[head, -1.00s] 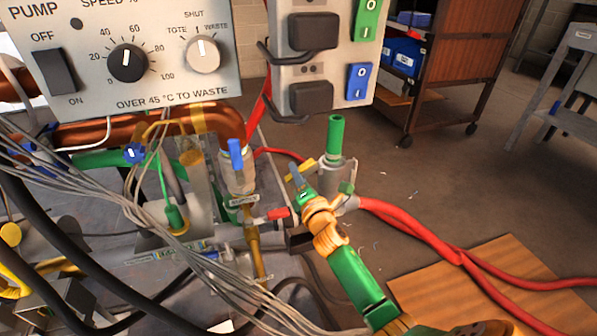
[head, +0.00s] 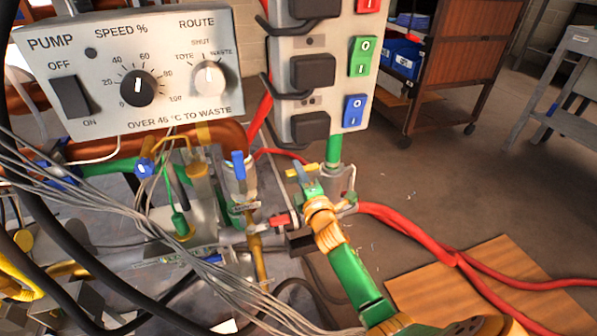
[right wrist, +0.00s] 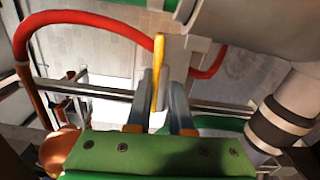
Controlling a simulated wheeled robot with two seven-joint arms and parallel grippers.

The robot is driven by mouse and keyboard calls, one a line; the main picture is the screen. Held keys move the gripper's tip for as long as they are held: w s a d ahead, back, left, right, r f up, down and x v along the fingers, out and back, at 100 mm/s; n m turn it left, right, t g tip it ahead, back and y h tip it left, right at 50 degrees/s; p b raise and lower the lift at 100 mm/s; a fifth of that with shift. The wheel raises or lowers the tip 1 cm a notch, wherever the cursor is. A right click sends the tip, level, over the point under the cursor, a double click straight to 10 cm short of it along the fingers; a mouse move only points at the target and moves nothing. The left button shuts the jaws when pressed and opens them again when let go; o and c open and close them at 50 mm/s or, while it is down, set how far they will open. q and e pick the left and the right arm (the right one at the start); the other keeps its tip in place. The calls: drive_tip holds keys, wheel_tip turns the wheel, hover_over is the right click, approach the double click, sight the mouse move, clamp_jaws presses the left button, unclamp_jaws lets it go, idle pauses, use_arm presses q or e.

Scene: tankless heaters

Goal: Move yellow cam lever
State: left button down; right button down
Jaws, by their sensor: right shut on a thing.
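The yellow cam lever (head: 311,168) is on a grey metal fitting (head: 335,180) below a green upright pipe (head: 334,150). My right gripper (head: 302,173) reaches up from the lower right with a green and orange arm, its fingers at the lever. In the right wrist view, the lever (right wrist: 158,62) stands as a narrow yellow bar between the two grey fingers (right wrist: 159,97). The fingers are shut on it, one on each side. My left gripper is not seen.
The pump control panel (head: 130,75) and a switch box (head: 318,72) hang close above. A blue-handled valve (head: 239,165) and a red-handled one (head: 279,220) stand left of the lever. Grey wires (head: 190,255) cross at left; red hoses (head: 430,237) run right over the floor.

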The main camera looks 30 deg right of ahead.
idle(0.3)
drive_tip(key=c, duration=1.1)
unclamp_jaws()
